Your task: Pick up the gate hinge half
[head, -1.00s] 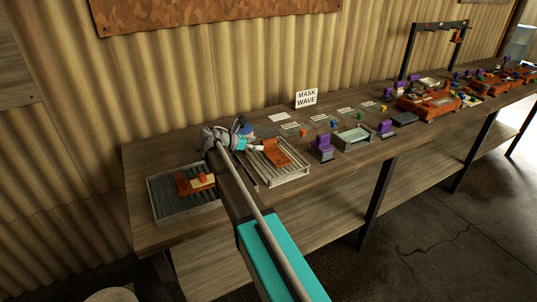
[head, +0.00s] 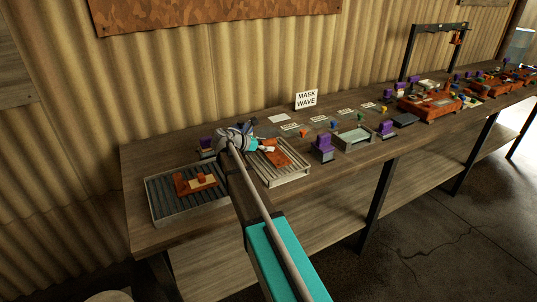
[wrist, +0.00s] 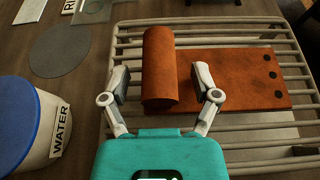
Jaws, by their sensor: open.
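The gate hinge half (wrist: 235,78) is a rust-orange plate with several dark holes along its right end and a thick rolled barrel (wrist: 160,70) along its left end. It lies on a slatted rack (wrist: 250,152). In the wrist view my gripper (wrist: 160,82) is open, with one finger on each side of the barrel's near part. The left finger shows a gap to the barrel; the right finger is close beside it, over the plate, and I cannot tell if it touches. In the head view the hinge half (head: 283,154) shows partly behind my gripper (head: 268,149).
A white tub with a blue lid marked WATER (wrist: 40,125) stands close left of my gripper. A grey tray (head: 160,207) with another rust-orange piece (head: 185,184) lies to the left. Purple-topped blocks (head: 323,148) and a pale tray (head: 370,137) stand to the right.

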